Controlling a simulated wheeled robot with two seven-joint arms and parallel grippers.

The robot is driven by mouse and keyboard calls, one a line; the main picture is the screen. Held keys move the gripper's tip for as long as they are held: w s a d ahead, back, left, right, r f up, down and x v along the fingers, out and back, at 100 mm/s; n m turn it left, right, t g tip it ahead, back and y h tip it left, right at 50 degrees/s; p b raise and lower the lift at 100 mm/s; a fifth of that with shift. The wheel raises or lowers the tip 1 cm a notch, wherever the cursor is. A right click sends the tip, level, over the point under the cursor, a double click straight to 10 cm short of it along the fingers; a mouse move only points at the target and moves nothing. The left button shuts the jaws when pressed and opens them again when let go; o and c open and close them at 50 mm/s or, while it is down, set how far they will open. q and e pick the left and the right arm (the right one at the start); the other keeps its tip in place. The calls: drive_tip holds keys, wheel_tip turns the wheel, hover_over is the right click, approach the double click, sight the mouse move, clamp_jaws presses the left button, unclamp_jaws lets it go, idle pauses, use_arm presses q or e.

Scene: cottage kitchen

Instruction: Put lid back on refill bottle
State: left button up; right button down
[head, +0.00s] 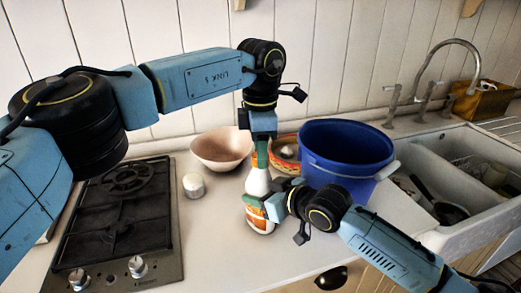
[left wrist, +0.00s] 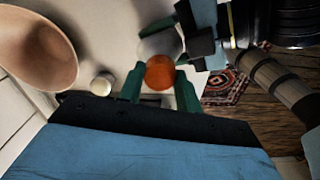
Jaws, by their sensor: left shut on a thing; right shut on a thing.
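The refill bottle (head: 258,182) has a white tapered top and an orange-and-white lower part; it stands roughly upright above or on the counter. My right gripper (head: 265,206) is shut around its body. My left gripper (head: 261,158) is directly above the bottle top, pointing down. In the left wrist view, its green fingers are shut on a round orange lid (left wrist: 160,72). The white bottle (left wrist: 160,44) shows partly behind the lid there. The fingers mostly hide the lid in the head view, and I cannot tell whether it touches the bottle.
A beige bowl (head: 222,150) and small white jar (head: 194,186) stand left of the bottle. A patterned bowl (head: 284,166) and large blue bucket (head: 345,150) stand behind and right. The stove (head: 120,220) is left, the sink (head: 450,185) right. The front counter has free room.

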use_arm(q)
drive_tip(key=m, duration=0.5)
drive_tip(key=shift+m, duration=0.4)
drive_tip(key=m, duration=2)
drive_tip(key=o, duration=1)
drive_tip(key=shift+c, duration=0.2)
